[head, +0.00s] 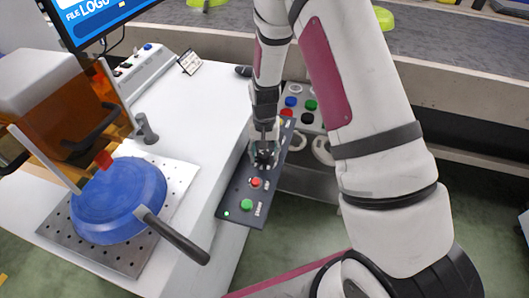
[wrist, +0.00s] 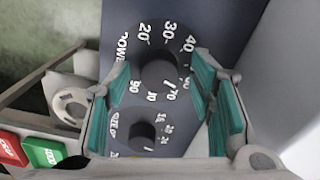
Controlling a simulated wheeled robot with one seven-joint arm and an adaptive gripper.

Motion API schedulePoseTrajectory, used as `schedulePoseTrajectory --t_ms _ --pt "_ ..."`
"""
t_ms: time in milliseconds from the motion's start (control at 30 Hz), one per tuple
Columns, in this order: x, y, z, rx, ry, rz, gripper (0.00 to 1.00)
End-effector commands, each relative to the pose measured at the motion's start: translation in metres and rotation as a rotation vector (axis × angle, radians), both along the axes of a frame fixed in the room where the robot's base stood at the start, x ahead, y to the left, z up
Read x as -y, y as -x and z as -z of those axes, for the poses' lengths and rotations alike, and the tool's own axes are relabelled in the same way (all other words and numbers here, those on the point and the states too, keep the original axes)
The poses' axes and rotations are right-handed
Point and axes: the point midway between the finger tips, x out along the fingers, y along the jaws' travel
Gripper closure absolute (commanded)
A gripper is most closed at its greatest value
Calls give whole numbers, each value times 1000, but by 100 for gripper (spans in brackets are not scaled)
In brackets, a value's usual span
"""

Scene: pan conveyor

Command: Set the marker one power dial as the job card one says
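The black power dial (wrist: 160,68) is in the wrist view on a dark control panel (wrist: 195,30), with white numbers around it such as 20, 30, 40, 70 and 90 and the word POWER beside it. A white mark shows near the dial's lower right; its exact setting is unclear. My gripper (wrist: 164,72) is open, its teal fingers on either side of the dial with gaps visible. In the head view my gripper (head: 264,160) is over the dark panel (head: 232,192) and hides the dial. A small card (head: 189,62) stands on the white table, its text too small to read.
A second dial (wrist: 143,133) is below the power dial. Green (head: 246,204) and red (head: 256,183) buttons are on the panel's near end. A blue pan (head: 118,200) lies on a perforated plate, handle pointing toward the panel. Another button box (head: 302,103) is beyond my gripper.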

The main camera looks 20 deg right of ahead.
Motion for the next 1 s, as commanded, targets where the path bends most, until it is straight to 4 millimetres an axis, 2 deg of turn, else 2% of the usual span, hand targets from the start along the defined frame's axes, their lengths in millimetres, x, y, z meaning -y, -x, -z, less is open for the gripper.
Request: schedulePoseTrajectory --t_ms 233,367,467,800,1000 --pt "0 0 0 0 0 0 49" --pt "0 -1 -8 1 0 0 49" --pt "0 -1 -23 4 1 -1 49" --pt "0 -1 -91 4 1 -2 49" --pt "0 0 -114 1 0 -1 49"
